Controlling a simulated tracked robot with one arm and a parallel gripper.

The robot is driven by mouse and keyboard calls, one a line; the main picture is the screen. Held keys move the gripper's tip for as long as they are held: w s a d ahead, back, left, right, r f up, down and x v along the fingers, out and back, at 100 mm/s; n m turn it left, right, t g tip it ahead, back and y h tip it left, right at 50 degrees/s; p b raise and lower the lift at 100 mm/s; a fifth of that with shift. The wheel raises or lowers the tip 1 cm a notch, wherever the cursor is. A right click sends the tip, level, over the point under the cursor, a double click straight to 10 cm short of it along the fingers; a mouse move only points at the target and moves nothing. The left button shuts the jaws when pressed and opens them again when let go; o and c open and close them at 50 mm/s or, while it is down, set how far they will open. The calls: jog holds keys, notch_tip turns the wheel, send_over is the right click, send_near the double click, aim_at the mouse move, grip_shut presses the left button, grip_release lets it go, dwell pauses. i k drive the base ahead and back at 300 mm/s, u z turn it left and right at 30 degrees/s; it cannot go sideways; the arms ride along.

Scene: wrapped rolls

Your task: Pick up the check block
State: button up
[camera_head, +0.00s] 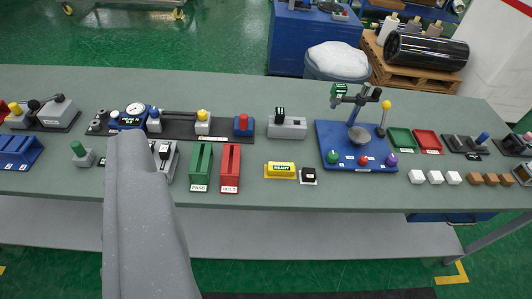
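I cannot tell for certain which piece is the check block, as the labels are too small to read. A yellow block (280,170) with a dark marking lies near the front edge of the long grey-green table, right of the middle. A small black-and-white piece (308,175) sits just to its right. Several white cubes (435,177) and brown cubes (491,179) stand in a row at the front right. A smooth grey part of my arm rises from the bottom left and covers part of the table. No gripper fingers show.
The table (240,88) has a clear back strip. A green tray (202,164) and a red tray (231,165) stand left of the yellow block. A blue base (334,134) with a tall stand is to its right. A grey fixture (287,127) stands behind.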

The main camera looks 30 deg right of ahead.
aim_at(308, 175)
jog(key=z, duration=0.2)
jog(key=i, duration=1.2)
jog(key=z, duration=0.65)
